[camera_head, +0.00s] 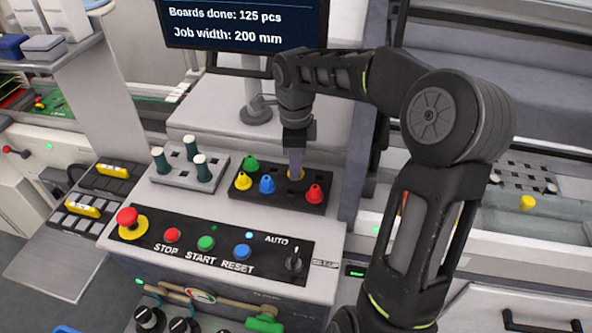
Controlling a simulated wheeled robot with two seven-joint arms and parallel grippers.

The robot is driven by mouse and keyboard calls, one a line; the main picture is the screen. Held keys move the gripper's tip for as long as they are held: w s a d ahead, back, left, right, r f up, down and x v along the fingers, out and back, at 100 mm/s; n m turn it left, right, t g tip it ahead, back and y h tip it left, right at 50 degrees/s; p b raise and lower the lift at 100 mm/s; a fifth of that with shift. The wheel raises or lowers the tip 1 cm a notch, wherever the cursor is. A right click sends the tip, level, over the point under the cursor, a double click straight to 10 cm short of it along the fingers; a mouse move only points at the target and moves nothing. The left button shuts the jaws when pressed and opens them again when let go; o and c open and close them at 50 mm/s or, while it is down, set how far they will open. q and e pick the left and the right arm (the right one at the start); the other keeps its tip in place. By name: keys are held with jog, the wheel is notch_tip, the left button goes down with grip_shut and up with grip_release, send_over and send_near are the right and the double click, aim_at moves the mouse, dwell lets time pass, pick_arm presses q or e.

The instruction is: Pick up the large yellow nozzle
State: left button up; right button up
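A black nozzle holder (270,197) sits on top of the grey machine housing, with small coloured nozzles in it. A yellow nozzle (243,181) stands at its front left. Another yellow piece (301,175) shows at the tips of my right gripper (295,172), in the back right of the holder. My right gripper points straight down over this piece and hides most of it. I cannot tell whether the fingers are shut on it or only around it. My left gripper is not in view.
Green (251,165), blue (267,185) and red (315,194) nozzles stand close by in the holder. A light rack (170,177) with dark green cylinders is to the left. The button panel (190,243) lies in front, the monitor (245,25) behind. Another yellow piece (527,203) is far right.

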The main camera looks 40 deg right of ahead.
grip_shut()
dwell(0.3)
jog(key=shift+r, duration=0.45)
notch_tip(320, 180, up, 6)
jog(key=shift+r+b, duration=0.15)
jog(key=shift+b, duration=0.3)
notch_tip(320, 180, up, 2)
jog(key=shift+p, duration=0.75)
jog(key=shift+r+p, duration=0.4)
jog(key=shift+r, duration=0.05)
